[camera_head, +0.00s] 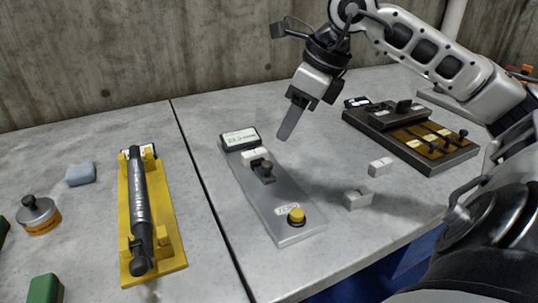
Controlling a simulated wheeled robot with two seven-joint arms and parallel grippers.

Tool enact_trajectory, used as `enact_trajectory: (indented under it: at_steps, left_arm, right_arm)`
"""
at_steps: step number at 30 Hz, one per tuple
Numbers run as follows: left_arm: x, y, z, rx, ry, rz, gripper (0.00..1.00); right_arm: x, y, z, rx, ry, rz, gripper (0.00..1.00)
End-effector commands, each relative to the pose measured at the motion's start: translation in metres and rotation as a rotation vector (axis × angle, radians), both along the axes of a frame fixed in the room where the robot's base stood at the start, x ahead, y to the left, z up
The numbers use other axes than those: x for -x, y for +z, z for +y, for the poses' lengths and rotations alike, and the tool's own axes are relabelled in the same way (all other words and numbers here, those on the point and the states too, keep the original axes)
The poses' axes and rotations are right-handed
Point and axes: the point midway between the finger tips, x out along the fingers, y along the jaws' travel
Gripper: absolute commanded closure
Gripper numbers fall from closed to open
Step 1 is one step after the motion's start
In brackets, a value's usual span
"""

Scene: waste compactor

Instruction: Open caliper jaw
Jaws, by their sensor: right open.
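A grey plate device that looks like the caliper (267,199) lies on the table in the middle. It has a small display (239,138) at its far end, white jaw blocks (254,156) below it, and a dark slider knob (265,172) beside the blocks. A yellow button (296,215) sits at its near end. Any gap between the jaw blocks is too small to tell. My right gripper (288,125) is open, tilted down, above and to the right of the display end, apart from the device. My left gripper is not in view.
A yellow stand (168,222) holds a dark cylindrical tool (140,205) on the left. Two small light blocks (380,167) (357,199) lie right of the device. A dark tray with yellow slots (412,138) stands at the right. A concrete wall (130,50) closes the back.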

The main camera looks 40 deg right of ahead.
Motion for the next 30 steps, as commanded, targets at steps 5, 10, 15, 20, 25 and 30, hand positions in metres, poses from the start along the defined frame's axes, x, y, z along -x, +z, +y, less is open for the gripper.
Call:
enact_trajectory:
  at_steps: [5,10,15,20,25,30]
  left_arm:
    - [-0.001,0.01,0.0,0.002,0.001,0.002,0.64]
    - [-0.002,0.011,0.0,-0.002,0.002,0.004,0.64]
    - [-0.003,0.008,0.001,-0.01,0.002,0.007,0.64]
    - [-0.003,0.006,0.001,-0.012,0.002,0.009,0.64]
    - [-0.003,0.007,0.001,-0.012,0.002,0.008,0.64]
    - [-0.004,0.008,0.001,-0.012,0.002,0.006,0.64]
  right_arm:
    - [-0.013,-0.034,0.008,-0.006,0.003,0.003,0.58]
    - [-0.024,-0.064,0.014,-0.007,0.003,0.002,0.58]
    - [-0.031,-0.083,0.017,-0.005,0.002,-0.001,0.58]
    - [-0.033,-0.089,0.018,-0.003,0.001,-0.002,0.58]
    - [-0.033,-0.09,0.018,-0.002,0.002,-0.001,0.58]
    - [-0.033,-0.09,0.018,-0.002,0.002,-0.001,0.86]
